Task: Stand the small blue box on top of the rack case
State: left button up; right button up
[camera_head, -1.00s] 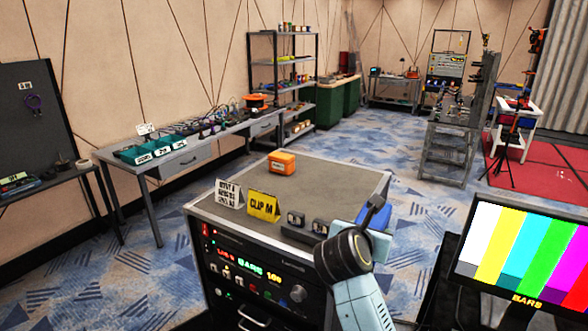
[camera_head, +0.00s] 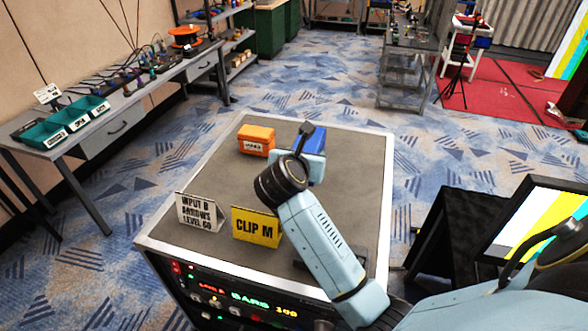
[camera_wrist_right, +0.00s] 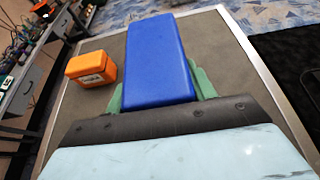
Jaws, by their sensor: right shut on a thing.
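The small blue box (camera_head: 315,138) is held by my right gripper (camera_head: 311,160) over the far part of the rack case (camera_head: 358,190). In the right wrist view the blue box (camera_wrist_right: 158,62) sits between the green fingers of the gripper (camera_wrist_right: 158,92). I cannot tell whether the box's far end touches the case top. In the head view my wrist hides the box's near part. My left gripper is in neither view.
An orange box (camera_head: 257,140) stands on the case left of the blue box. A yellow CLIP M card (camera_head: 256,227) and a white label card (camera_head: 198,212) stand near the front edge. A colour-bar monitor (camera_head: 535,225) is at right. The case's right side is clear.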

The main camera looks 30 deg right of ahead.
jog(key=shift+s+f, duration=0.2)
jog(key=shift+f, duration=0.9)
notch_tip(320, 180, down, 4)
jog(key=shift+w+f, duration=0.1)
jog(key=shift+w, duration=0.1)
jog(key=shift+f, duration=0.2)
jog(key=o, duration=1.2)
